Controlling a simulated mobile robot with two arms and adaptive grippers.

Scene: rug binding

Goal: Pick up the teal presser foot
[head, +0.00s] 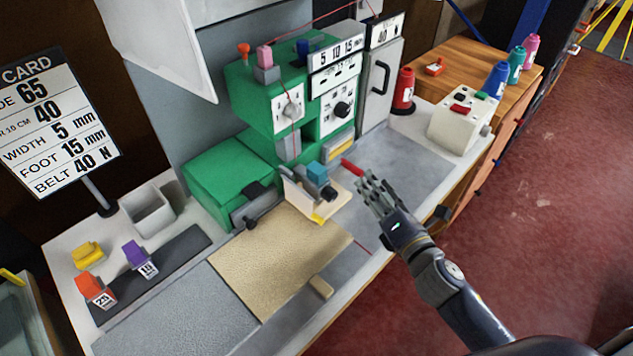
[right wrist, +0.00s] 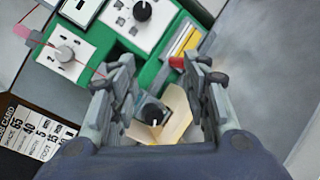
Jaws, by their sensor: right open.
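The teal presser foot (head: 316,171) sits at the sewing head of the green machine, above a cream guide plate (head: 299,200) and beside a dark knob (head: 328,193). My right gripper (head: 369,188) is open and empty, to the right of the foot and apart from it in the head view. In the right wrist view the spread fingers (right wrist: 160,75) frame the dark knob (right wrist: 153,112) and part of the cream plate; the foot is mostly hidden there. My left gripper is not in view.
A red lever (head: 352,167) lies close to the right fingertips. The green machine (head: 235,175) stands behind. A beige rug (head: 275,255) lies in front. Orange (head: 92,287), yellow (head: 88,254) and purple (head: 136,252) feet stand at left. The grey worktop right of the machine is clear.

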